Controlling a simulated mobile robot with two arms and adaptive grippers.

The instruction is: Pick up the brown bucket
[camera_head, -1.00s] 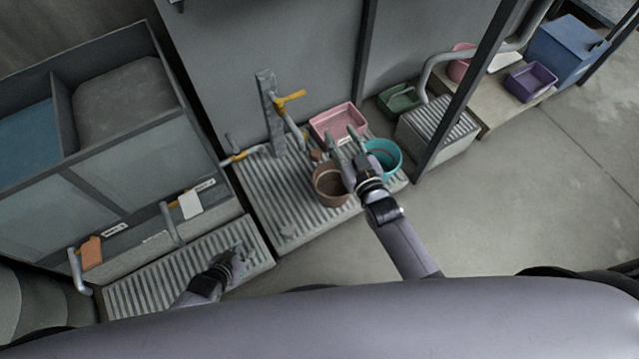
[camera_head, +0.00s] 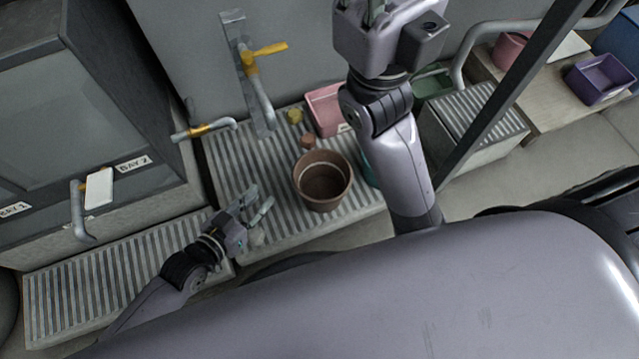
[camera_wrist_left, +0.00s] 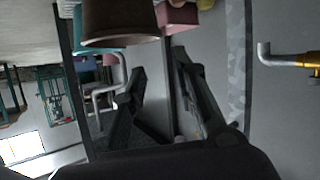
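The brown bucket (camera_head: 323,180) stands upright and open-topped on the ribbed platform, in the middle of the head view. It also shows at the top of the left wrist view (camera_wrist_left: 118,22). My left gripper (camera_head: 254,205) is low over the platform, to the left of the bucket and apart from it. Its fingers are spread with nothing between them, as the left wrist view (camera_wrist_left: 160,95) also shows. My right gripper (camera_head: 362,10) is raised at the top edge of the head view, and its fingertips are cut off.
A pink basin (camera_head: 325,108) sits behind the bucket. A teal bucket (camera_head: 368,172) is mostly hidden behind my right arm. A tap with a yellow handle (camera_head: 262,52) rises behind the platform. A ribbed step (camera_head: 110,280) lies at the left.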

